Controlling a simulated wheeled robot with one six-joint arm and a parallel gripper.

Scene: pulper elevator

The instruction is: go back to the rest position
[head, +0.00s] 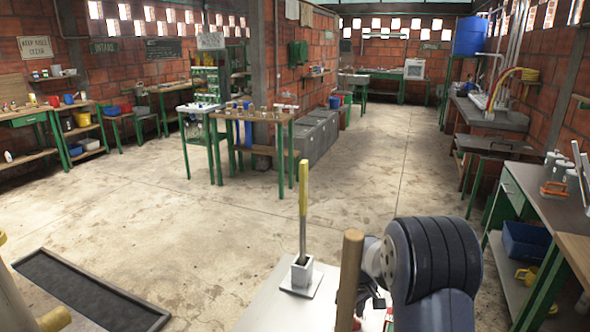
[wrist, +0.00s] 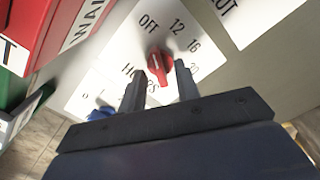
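In the wrist view a red knob (wrist: 160,61) sits on a white dial plate (wrist: 120,48) marked OFF, 12, 16, 20 and HOURS. My gripper (wrist: 160,72) is open, with one finger on each side of the knob in the picture. I see a gap between the fingers and nothing held. Whether a finger touches the knob I cannot tell. In the head view my arm shows at the lower right, and my gripper is hidden there.
A yellow-handled tool (head: 303,205) stands in a metal holder (head: 301,275) close to my arm. A wooden post (head: 348,280) rises beside the arm. A workbench (head: 545,205) stands at the right. The concrete floor (head: 385,165) ahead is clear. A red box (wrist: 45,30) is near the dial.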

